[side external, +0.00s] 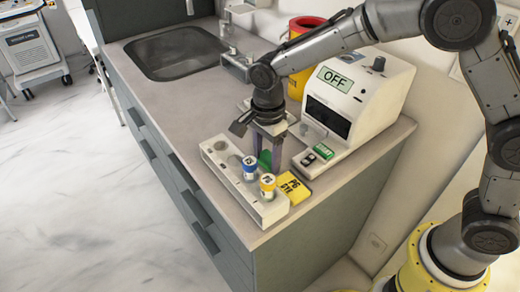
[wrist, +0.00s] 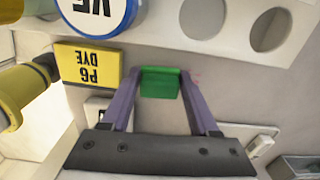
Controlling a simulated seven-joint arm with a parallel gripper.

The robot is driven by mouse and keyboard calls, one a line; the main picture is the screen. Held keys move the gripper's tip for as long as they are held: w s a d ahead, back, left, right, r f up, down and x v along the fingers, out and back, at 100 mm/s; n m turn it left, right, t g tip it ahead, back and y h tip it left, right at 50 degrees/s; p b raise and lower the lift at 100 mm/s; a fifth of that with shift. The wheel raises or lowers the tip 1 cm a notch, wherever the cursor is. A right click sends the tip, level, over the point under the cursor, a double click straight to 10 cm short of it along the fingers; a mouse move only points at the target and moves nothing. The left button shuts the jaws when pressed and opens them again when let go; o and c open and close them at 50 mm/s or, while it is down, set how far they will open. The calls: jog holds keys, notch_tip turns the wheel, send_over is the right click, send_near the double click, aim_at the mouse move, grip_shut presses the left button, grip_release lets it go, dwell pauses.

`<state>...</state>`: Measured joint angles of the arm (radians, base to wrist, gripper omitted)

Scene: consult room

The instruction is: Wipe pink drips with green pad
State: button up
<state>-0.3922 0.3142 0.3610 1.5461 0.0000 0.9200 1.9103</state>
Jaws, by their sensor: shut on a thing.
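My gripper (side external: 267,158) points down at the counter behind the white rack, its purple fingers closed on a small green pad (side external: 265,160). In the wrist view the green pad (wrist: 160,83) sits between the two fingertips, low over or on the grey counter; I cannot tell whether it touches. A faint pink mark (wrist: 196,76) shows on the counter just right of the right fingertip in the wrist view. Any pink under the pad or fingers is hidden. No pink drips can be made out in the side view.
The white rack (side external: 222,160) holds a blue-capped vial (side external: 250,168) and a yellow-capped vial (side external: 267,187). A yellow dye box (side external: 293,187) lies beside it. A white machine reading OFF (side external: 378,88) stands close on the right. The counter toward the sink (side external: 175,55) is mostly clear.

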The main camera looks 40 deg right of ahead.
aim_at(250, 151)
jog(key=shift+w, duration=3.4)
notch_tip(250, 151, up, 8)
